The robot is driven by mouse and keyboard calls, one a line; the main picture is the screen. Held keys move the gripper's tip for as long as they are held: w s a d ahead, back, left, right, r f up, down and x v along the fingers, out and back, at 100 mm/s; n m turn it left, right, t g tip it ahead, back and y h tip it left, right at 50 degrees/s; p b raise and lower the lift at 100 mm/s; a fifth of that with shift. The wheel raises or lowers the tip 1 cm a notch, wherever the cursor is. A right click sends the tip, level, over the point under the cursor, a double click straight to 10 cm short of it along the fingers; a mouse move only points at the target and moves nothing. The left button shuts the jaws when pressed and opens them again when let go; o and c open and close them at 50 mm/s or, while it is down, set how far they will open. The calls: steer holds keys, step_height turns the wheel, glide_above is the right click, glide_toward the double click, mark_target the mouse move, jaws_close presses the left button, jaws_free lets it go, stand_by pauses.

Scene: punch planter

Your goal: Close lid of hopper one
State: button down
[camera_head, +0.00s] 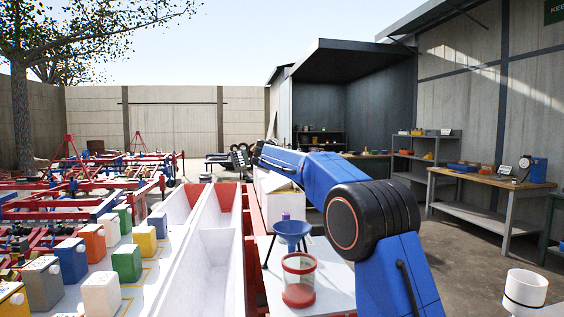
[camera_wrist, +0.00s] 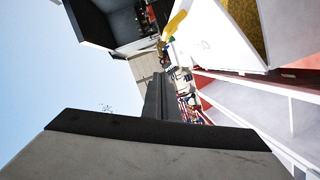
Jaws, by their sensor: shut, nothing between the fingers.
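A white hopper box (camera_head: 280,182) stands behind my arm in the head view, largely hidden by it. In the wrist view, which is tilted, a white panel (camera_wrist: 208,40) with a yellow bar (camera_wrist: 177,25) at its edge looks like a raised lid. Beside it, an open compartment shows yellow-brown contents (camera_wrist: 246,28). I cannot read which hopper this is. My gripper (camera_head: 240,154) is small at the far end of my blue arm, near the box's far side. It is shut and empty; its dark fingers (camera_wrist: 158,100) point past the panel, apart from it as far as I can tell.
Long white troughs (camera_head: 215,250) run left of the box. Several coloured canisters (camera_head: 127,262) stand farther left. A blue funnel (camera_head: 291,232) and a clear red-rimmed jar (camera_head: 299,280) sit on a pale table below my arm. A workbench (camera_head: 490,182) stands right, beyond open floor.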

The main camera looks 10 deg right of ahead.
steer(key=shift+s+d+f+x, duration=0.1)
steer(key=shift+d+f+x, duration=0.25)
steer(key=shift+x, duration=1.65)
steer(key=shift+s+d+f+x, duration=0.15)
steer(key=shift+d+x, duration=0.25)
steer(key=shift+x, duration=1.55)
steer(key=shift+s+d+f+x, duration=0.15)
steer(key=shift+d+x, duration=0.25)
steer(key=shift+x, duration=1.6)
steer(key=shift+f, duration=0.1)
steer(key=shift+d, duration=0.15)
steer(key=shift+d+f, duration=0.3)
steer(key=shift+d, duration=0.1)
steer(key=d+f+m+y, duration=0.1)
steer(key=d+f+m, duration=0.2)
steer(key=shift+d+f+m+g, duration=0.3)
steer(key=shift+f, duration=0.1)
steer(key=shift+d+f, duration=0.25)
steer(key=shift+f, duration=0.25)
steer(key=shift+d+f, duration=0.3)
steer(key=shift+f, duration=0.3)
